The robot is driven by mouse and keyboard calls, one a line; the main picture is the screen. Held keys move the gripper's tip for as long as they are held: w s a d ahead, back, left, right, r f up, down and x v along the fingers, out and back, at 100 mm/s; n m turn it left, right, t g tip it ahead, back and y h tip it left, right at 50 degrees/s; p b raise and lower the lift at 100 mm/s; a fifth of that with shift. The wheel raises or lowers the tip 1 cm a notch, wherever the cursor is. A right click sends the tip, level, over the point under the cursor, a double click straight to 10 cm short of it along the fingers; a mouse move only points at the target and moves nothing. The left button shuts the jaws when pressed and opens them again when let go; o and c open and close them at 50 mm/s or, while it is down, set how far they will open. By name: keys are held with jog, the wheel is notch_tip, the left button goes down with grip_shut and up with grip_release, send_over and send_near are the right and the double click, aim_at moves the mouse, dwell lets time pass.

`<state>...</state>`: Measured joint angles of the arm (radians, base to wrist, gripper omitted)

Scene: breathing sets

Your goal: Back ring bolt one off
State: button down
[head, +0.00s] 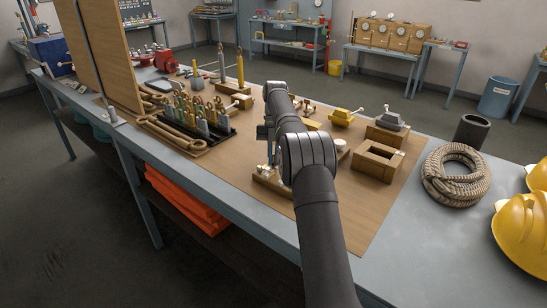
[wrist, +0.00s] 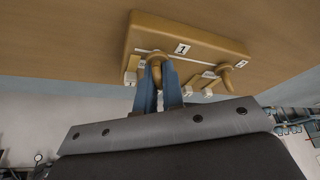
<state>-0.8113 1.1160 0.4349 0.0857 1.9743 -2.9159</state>
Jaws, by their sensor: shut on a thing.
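Ring bolt one (wrist: 154,57) is a brass-coloured ring by the label "1" on a wooden block (wrist: 190,36). My gripper (wrist: 157,70), with blue fingers, is shut on this ring from below in the picture. The ring appears to be still at the block; its shank and thread are hidden. A second brass ring bolt (wrist: 226,73) stands to the right on the same block, apart from my fingers. In the head view the block (head: 270,186) lies on the wooden mat, and my arm hides most of it and the ring.
White tabs (wrist: 207,91) sit along the block's edge near my fingers. In the head view a square wooden frame (head: 378,161), a yellow-topped block and a grey-topped block stand to the right. A black rack (head: 205,130) of tools stands to the left. The mat's front right is clear.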

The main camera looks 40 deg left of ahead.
jog(key=shift+f, duration=0.2)
jog(key=c, duration=1.5)
grip_release()
jog(key=shift+c, duration=0.2)
jog(key=shift+r, duration=0.1)
jog(key=shift+m, duration=0.3)
